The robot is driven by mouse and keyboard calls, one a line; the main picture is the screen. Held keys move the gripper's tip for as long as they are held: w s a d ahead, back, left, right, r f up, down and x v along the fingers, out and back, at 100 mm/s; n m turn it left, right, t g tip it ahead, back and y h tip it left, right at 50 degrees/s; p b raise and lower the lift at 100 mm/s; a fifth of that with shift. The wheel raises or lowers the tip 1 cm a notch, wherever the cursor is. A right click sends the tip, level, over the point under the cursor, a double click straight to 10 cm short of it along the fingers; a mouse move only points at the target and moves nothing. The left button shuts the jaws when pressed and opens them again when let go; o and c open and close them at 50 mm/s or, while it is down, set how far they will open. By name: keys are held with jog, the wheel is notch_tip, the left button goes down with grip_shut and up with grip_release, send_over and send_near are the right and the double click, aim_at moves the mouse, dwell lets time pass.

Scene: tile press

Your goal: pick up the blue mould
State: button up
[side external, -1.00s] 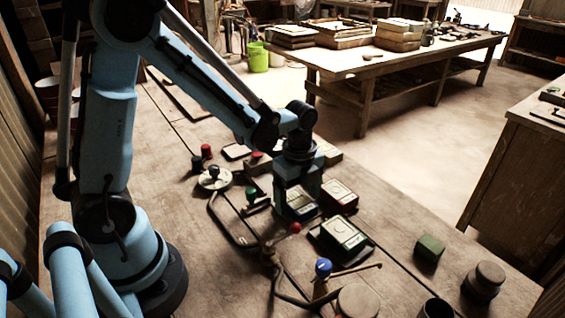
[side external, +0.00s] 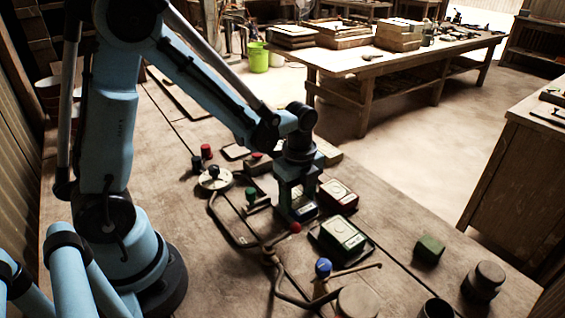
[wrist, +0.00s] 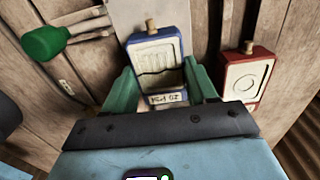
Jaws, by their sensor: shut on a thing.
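The blue mould (wrist: 178,48) is in the wrist view, a blue-edged block with a pale grooved face, a small wooden knob and a label. My gripper's green fingers (wrist: 160,82) stand on either side of it and are shut on it. In the side external view my gripper (side external: 299,207) points straight down at the bench, and its fingers hide much of the blue mould (side external: 306,211). I cannot tell whether the mould is clear of the surface.
A red mould (side external: 338,194) lies close to the right, also in the wrist view (wrist: 248,78). A green mould (side external: 343,235) lies nearer the camera. A green-knobbed lever (side external: 251,195), a red knob (side external: 295,227) and a blue knob (side external: 323,267) stand close by.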

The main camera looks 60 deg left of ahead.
jog(key=shift+r, duration=0.1)
jog(key=shift+r, duration=0.45)
jog(key=r, duration=0.3)
jog(key=shift+s+d+r, duration=0.25)
jog(key=shift+d, duration=0.15)
jog(key=s+d+r, duration=0.5)
jog(key=d+r, duration=0.1)
jog(key=d, duration=0.3)
send_near(298, 203)
jog(key=w+d+r, duration=0.2)
jog(key=w, duration=0.2)
jog(key=w+a+f, duration=0.2)
jog(key=w+a, duration=0.1)
jog(key=a, duration=0.3)
jog(key=w+a+f, duration=0.2)
jog(key=w+a, duration=0.1)
jog(key=a, duration=0.3)
jog(key=shift+d+f, duration=0.15)
jog(key=shift+f, duration=1.2)
jog(key=shift+d+f, duration=0.1)
jog(key=shift+f, duration=1.25)
jog(key=shift+f, duration=0.4)
